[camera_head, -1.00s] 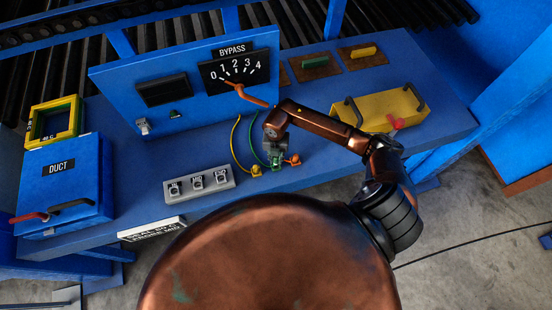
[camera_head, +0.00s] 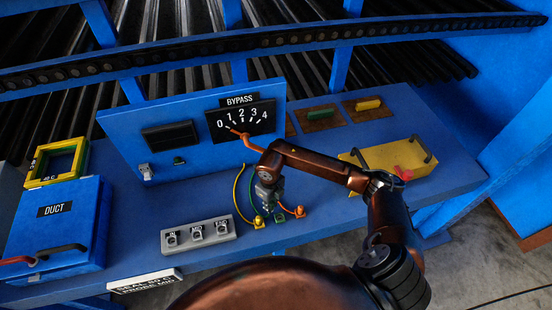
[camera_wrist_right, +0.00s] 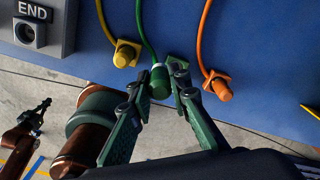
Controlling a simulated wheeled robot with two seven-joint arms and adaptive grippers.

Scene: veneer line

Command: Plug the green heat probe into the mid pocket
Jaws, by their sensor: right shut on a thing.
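The green heat probe (camera_head: 279,217) is at the front of the blue bench, with its green cable running up behind it. My right gripper (camera_head: 272,196) points down over it. In the right wrist view the green probe (camera_wrist_right: 160,82) sits between the fingertips of the right gripper (camera_wrist_right: 158,86), shut on it. I cannot tell whether it is clear of the bench. The grey pocket block (camera_head: 186,246) stands to the left, with pockets labelled IN, MID and END; the mid pocket (camera_head: 198,235) is the middle one. My left gripper (camera_wrist_right: 41,108) shows small in the right wrist view, jaw state unclear.
A yellow probe (camera_head: 258,222) and an orange probe (camera_head: 299,211) flank the green one closely. The bypass panel (camera_head: 205,160) stands behind, with an orange pointer. A yellow box with handles (camera_head: 385,152) is right; a blue DUCT box (camera_head: 65,235) is left.

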